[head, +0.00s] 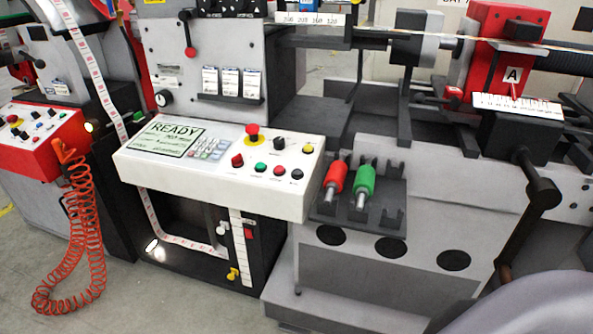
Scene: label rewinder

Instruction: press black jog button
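The white control panel (150,168) stands in the middle left of the head view, with a display reading READY (172,138). A small round black button (297,174) sits at the right end of its lower button row. A black knob or switch (280,143) sits higher, between the red mushroom button (252,131) and a yellow button (308,149). No label saying jog is readable. Nothing touches the panel. Neither of my grippers is in view.
Right of the panel, a dark rack (385,208) holds a red roller (335,180) and a green roller (365,180). A red panel (40,145) with more buttons and a coiled orange hose (85,230) are at left. Space before the white panel looks clear.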

